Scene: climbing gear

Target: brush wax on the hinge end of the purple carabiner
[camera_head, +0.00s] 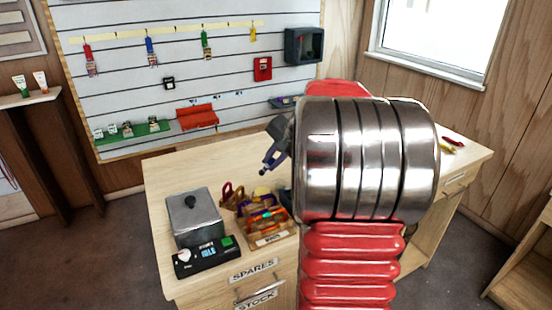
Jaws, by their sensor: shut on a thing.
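My gripper (271,158) is left of my large silver and red arm, above the wooden desk. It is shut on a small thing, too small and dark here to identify. A wooden organiser (270,238) sits on the desk below it, with colourful gear in it. A small purple thing (262,199) shows among that gear; I cannot tell if it is the purple carabiner. I cannot make out a hinge end, wax or a brush. My arm hides the middle and right of the desk.
A grey metal box (195,216) with a dark knob and a black control panel (208,257) stand at the desk's left. Small red and yellow things (450,145) lie at its right end. A slatted wall (200,75) with hanging gear is behind. The desk's back left is clear.

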